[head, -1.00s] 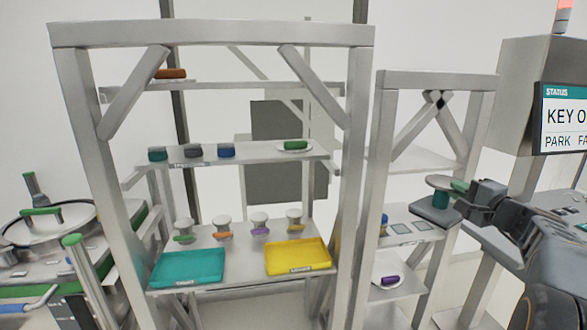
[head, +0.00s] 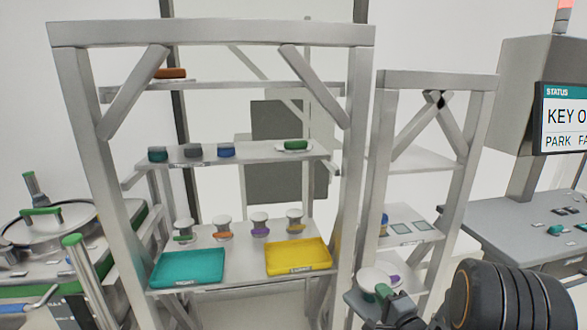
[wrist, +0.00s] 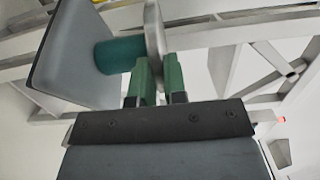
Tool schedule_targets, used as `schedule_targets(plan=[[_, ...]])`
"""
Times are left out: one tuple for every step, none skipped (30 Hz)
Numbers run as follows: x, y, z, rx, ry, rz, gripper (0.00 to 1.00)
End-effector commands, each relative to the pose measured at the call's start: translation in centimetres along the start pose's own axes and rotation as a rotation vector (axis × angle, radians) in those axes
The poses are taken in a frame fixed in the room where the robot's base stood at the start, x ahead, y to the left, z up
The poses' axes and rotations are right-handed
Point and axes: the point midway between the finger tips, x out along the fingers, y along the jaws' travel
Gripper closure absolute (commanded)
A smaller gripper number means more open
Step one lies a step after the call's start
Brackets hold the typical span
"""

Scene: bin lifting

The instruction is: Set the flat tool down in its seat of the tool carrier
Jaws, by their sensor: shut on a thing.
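My gripper (wrist: 160,72) is shut on the flat tool (wrist: 75,55), its green fingers closed on the edge of a thin round disc. A teal neck joins the disc to a flat grey plate at left in the wrist view. In the head view my gripper (head: 385,294) is at the lower right, in front of the narrow rack's lower shelf. There the tool's grey plate (head: 359,307) shows left of the fingers, partly hidden. I cannot tell for certain which part is the tool carrier. The narrow rack's middle shelf (head: 425,233) has two square outlines.
A wide rack (head: 60,100) holds a teal tray (head: 188,268), a yellow tray (head: 298,256) and several small coloured items. A grey table (head: 490,215) with small dark items is at right.

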Motion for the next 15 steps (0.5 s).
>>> schedule_targets(plan=[[0.2,-0.6,0.3,-0.004,-0.012,-0.009,1.00],[0.3,-0.8,0.5,-0.005,-0.022,-0.009,1.00],[0.4,-0.4,1.0,-0.001,-0.042,-0.006,1.00],[0.5,0.0,1.3,0.000,-0.052,-0.004,1.00],[0.5,0.5,1.6,0.001,-0.063,-0.003,1.00],[0.6,1.1,2.0,0.001,-0.076,-0.002,1.00],[0.7,1.5,2.3,0.002,-0.085,-0.002,1.00],[0.7,2.0,2.6,0.003,-0.095,-0.001,1.00],[0.7,2.8,3.0,0.003,-0.107,-0.002,1.00],[0.7,3.3,3.4,0.004,-0.116,-0.001,1.00],[0.7,4.0,3.8,0.004,-0.126,-0.001,1.00],[0.7,4.7,4.3,0.004,-0.139,0.000,1.00],[0.7,5.4,4.7,0.005,-0.148,0.000,1.00],[0.7,6.0,5.0,0.004,-0.156,-0.001,1.00],[0.7,6.7,5.4,0.004,-0.166,-0.001,1.00]])
